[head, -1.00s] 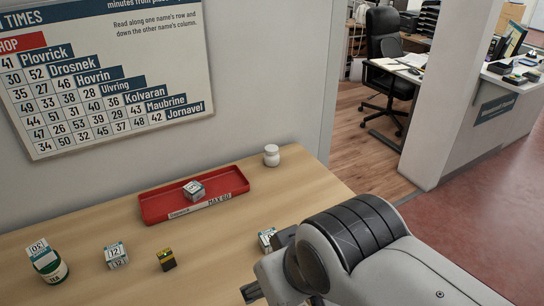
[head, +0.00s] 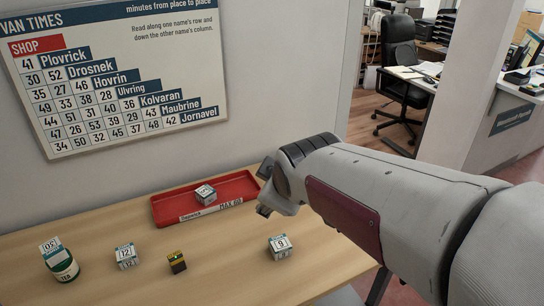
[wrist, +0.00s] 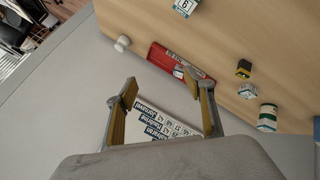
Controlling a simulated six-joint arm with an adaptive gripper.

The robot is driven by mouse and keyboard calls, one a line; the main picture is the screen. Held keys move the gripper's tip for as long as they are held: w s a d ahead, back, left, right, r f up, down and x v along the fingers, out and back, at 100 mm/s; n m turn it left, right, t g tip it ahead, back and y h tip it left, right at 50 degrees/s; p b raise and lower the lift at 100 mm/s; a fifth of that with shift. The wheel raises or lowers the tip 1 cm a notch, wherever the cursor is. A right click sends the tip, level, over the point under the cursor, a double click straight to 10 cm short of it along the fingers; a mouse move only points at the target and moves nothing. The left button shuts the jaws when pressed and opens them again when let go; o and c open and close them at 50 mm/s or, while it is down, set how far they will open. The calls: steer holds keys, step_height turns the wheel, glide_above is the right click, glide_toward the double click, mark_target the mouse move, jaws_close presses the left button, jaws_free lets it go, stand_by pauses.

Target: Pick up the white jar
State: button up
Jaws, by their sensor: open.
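My gripper (head: 262,190) is open and empty, raised above the counter by the tray's right end in the head view. In the wrist view my gripper (wrist: 168,90) has its two fingers wide apart, with the wall chart between them.
The red tray (head: 235,189) holds a numbered cube (head: 205,194). The wall chart (head: 130,75) hangs behind.

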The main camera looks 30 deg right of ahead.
steer(key=w+d+f+n+t, duration=0.25)
steer(key=w+d+n, duration=0.45)
steer(key=w, duration=0.4)
steer(key=w+d+f+n+t, duration=0.25)
steer(key=w+d+n, duration=0.4)
steer(key=w, duration=0.55)
steer(key=w+d+f+n+t, duration=0.1)
steer(key=d+f+n, duration=0.1)
steer(key=f+n, duration=0.2)
steer(key=w+d+f+n+t, duration=0.1)
steer(key=w+d+f+n, duration=0.1)
steer(key=d+f+n, duration=0.1)
steer(key=w+d+f+n+t+y, duration=0.1)
steer(key=w+d+f+n, duration=0.1)
steer(key=f+n, duration=0.4)
steer(key=shift+w+d+f+t, duration=0.1)
steer(key=shift+d+f+t, duration=0.3)
steer(key=shift+d+f, duration=0.2)
steer(key=shift+s+d+f+n+t, duration=0.1)
steer(key=shift+d+f+n+t, duration=0.05)
steer(key=shift+f+n, duration=0.2)
steer(key=shift+s+d+f+n+t, duration=0.1)
steer(key=shift+f+n+t, duration=0.05)
steer(key=shift+f+n, duration=0.2)
steer(key=shift+w, duration=0.1)
steer(key=shift+w, duration=1.2)
